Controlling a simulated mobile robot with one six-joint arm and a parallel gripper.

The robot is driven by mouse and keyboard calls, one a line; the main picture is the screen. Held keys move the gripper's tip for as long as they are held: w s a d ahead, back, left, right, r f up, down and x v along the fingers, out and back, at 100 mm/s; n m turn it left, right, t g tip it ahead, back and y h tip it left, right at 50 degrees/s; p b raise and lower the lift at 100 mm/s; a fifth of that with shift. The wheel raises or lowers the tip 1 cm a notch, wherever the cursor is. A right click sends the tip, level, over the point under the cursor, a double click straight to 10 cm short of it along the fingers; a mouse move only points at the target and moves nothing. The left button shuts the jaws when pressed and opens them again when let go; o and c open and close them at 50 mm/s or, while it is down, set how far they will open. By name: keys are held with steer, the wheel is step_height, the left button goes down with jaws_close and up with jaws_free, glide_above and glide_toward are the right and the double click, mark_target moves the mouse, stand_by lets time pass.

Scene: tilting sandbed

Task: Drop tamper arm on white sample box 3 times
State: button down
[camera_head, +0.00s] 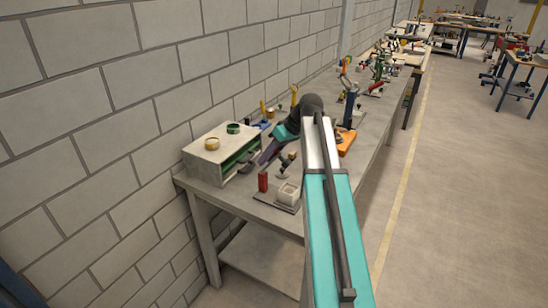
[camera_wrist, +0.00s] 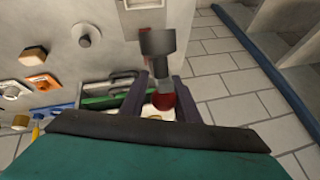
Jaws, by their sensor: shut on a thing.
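The white sample box (camera_head: 288,193) sits on a flat plate near the front edge of the bench. It is cut off at the top of the wrist view (camera_wrist: 142,4). The tamper arm (camera_head: 285,171) stands tilted just behind the box, and its dark grey head also shows in the wrist view (camera_wrist: 157,42). My gripper (camera_wrist: 164,88) has its dark fingers on either side of the stem and red knob and is shut on the tamper arm. In the head view my gripper (camera_head: 268,155) is partly hidden. Exact contact at the fingertips is hard to see.
A grey cabinet (camera_head: 215,160) with green and yellow rings on top stands at the left against the wall. An orange part (camera_head: 346,141) lies to the right. Several tools stand farther back along the bench (camera_head: 385,115).

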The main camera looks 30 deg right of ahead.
steer(key=shift+w+a+r+g, duration=0.3)
steer(key=shift+w+a, duration=0.1)
steer(key=shift+a, duration=0.1)
steer(key=shift+w+a+b, duration=0.5)
steer(key=shift+w+a, duration=0.25)
steer(key=shift+w, duration=0.3)
steer(key=shift+s+d+f, duration=0.1)
steer(key=shift+s+f, duration=0.05)
steer(key=shift+f, duration=0.1)
steer(key=c, duration=1.8)
jaws_free()
steer(key=shift+o, duration=1.3)
steer(key=shift+w, duration=0.25)
steer(key=shift+s+r, duration=0.15)
steer(key=shift+d+r, duration=0.1)
steer(key=shift+d, duration=0.05)
steer(key=b+v, duration=0.3)
steer(key=v, duration=1)
steer(key=shift+r, duration=0.25)
